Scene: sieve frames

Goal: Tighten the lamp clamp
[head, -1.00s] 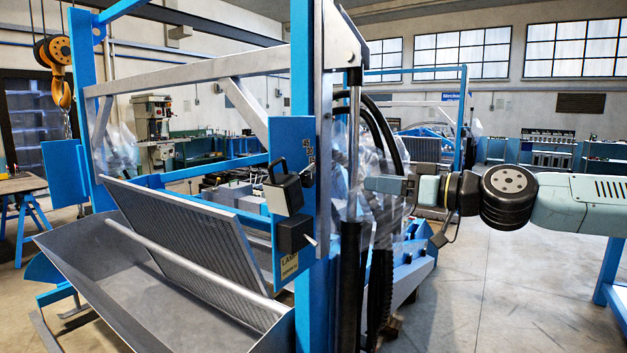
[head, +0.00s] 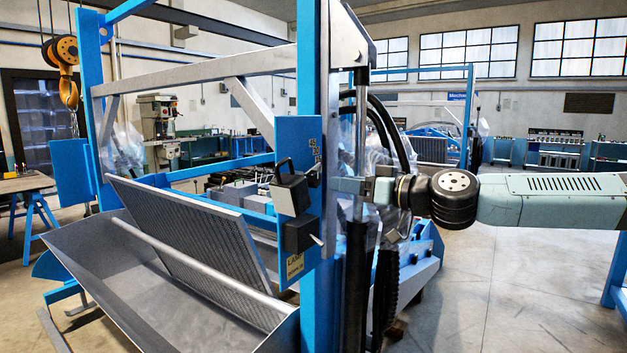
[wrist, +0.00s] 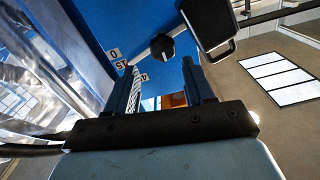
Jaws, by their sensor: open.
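The black work lamp (head: 292,192) with its handle sits on a blue panel (head: 296,133) of the upright post; it also shows in the wrist view (wrist: 208,20). A dark knob (head: 313,174) is beside the lamp. In the wrist view the black knob (wrist: 163,46) has a silver lever pointing toward number labels (wrist: 121,65) on the panel. My gripper (head: 338,185) comes from the right, level with the knob. In the wrist view my gripper (wrist: 160,70) is open and empty, its fingertips just short of the knob. The exact gap is unclear.
A black box with a short silver lever (head: 299,236) is mounted below the lamp, above a yellow plate (head: 294,265). A piston rod (head: 357,130) and black hoses (head: 385,125) stand close to my gripper. Clear plastic sheeting (wrist: 40,70) hangs at left in the wrist view.

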